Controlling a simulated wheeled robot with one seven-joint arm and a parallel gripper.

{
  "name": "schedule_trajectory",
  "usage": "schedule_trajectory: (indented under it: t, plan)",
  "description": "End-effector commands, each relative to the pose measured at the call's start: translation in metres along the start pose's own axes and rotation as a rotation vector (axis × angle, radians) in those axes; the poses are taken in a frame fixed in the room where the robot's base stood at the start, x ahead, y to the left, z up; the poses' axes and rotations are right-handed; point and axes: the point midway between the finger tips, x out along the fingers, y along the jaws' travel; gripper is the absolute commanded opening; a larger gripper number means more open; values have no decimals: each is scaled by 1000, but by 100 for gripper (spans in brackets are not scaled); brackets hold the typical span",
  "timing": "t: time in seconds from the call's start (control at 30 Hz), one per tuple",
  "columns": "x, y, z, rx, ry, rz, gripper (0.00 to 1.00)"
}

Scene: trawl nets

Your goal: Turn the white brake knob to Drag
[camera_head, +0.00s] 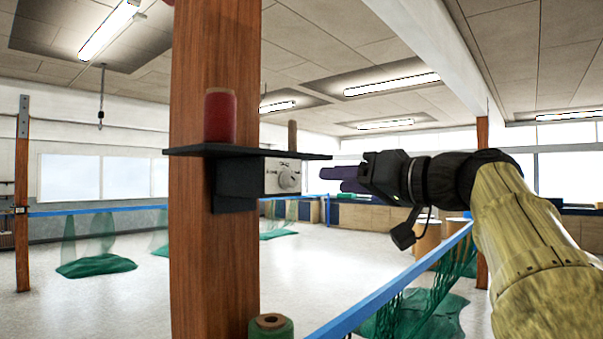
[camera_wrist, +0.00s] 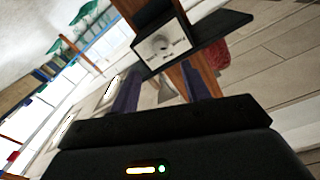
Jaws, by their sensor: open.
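The white brake knob (camera_head: 289,179) sits on a pale square plate (camera_head: 272,171) on the front of a dark box (camera_head: 237,180) fixed to a wooden post. It is small in the head view, and its setting and marks cannot be read. The knob also shows in the wrist view (camera_wrist: 160,44), on its plate near the top middle. My gripper (camera_head: 335,180) is open and empty, to the right of the knob and apart from it, with its purple fingers pointing at the plate. In the wrist view the fingers (camera_wrist: 163,90) stand apart, below the knob.
A dark shelf (camera_head: 305,155) juts out above the box and holds a red spool (camera_head: 220,117) and a thin brown spool (camera_head: 292,136). The wooden post (camera_head: 205,270) stands at left. A blue rail (camera_head: 385,292) with green netting runs below my arm.

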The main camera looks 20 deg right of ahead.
Motion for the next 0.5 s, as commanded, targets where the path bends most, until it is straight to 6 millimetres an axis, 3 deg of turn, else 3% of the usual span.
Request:
schedule_trajectory:
  t: [0.5]
  plan:
    - [87, -1, -3, 3, -2, -2, 47]
